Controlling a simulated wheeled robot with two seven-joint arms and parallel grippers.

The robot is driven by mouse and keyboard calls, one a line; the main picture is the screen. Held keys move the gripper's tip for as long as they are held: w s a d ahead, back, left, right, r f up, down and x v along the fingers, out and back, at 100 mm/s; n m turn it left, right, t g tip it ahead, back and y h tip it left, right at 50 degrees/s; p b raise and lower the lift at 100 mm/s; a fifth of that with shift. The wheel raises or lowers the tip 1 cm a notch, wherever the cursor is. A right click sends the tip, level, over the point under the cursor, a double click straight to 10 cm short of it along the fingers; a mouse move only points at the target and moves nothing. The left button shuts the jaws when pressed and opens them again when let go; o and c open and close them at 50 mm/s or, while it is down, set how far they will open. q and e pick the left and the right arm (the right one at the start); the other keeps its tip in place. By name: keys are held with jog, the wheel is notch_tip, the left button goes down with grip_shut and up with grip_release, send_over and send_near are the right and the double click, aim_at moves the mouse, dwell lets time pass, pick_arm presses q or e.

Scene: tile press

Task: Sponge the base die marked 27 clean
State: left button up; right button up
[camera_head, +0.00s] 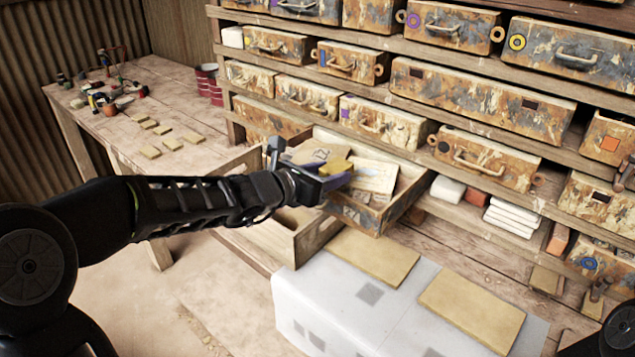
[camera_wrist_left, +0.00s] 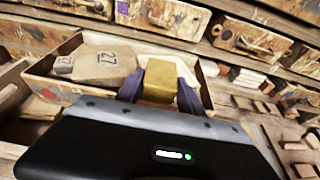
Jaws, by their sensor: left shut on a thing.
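My left gripper (camera_head: 335,178) is shut on a yellow sponge (camera_head: 336,165) over an open wooden drawer (camera_head: 392,212). The sponge also shows between the purple fingertips in the left wrist view (camera_wrist_left: 160,80). In that view a tan block marked 27, the base die (camera_wrist_left: 95,68), lies in the drawer left of the sponge. It shows in the head view (camera_head: 317,152), partly behind my gripper. Whether the sponge touches the die I cannot tell. A paler slab (camera_head: 376,177) lies at the right in the drawer. My right gripper is not in view.
Rusty drawers (camera_head: 480,95) fill the shelves behind. White blocks (camera_head: 512,215) sit on the lower shelf at right. Two tan boards (camera_head: 472,308) lie on the pale bench in front. A side table (camera_head: 125,125) at the left holds small tiles and jars.

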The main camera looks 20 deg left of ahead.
aim_at(340, 164)
pick_arm(q)
jog(key=x, duration=0.3)
jog(key=shift+w+d+r, duration=0.15)
jog(key=shift+w+r, duration=0.1)
jog(key=shift+r, duration=0.1)
jog(key=shift+w+d+f+b, duration=0.1)
jog(key=shift+w+f+b, duration=0.15)
jog(key=shift+f+b, duration=0.85)
jog(key=shift+b, duration=0.15)
jog(key=shift+s+f+b, duration=0.1)
jog(key=shift+f+b, duration=0.3)
jog(key=shift+b, duration=0.25)
jog(key=shift+w+d, duration=0.2)
jog(key=shift+w, duration=0.3)
jog(key=shift+w+d, duration=0.15)
jog(key=shift+w, duration=0.3)
jog(key=shift+w+d+r, duration=0.1)
jog(key=shift+w+d, duration=0.1)
jog(key=shift+w, duration=0.3)
jog(key=shift+w+d, duration=0.2)
jog(key=shift+w, duration=0.3)
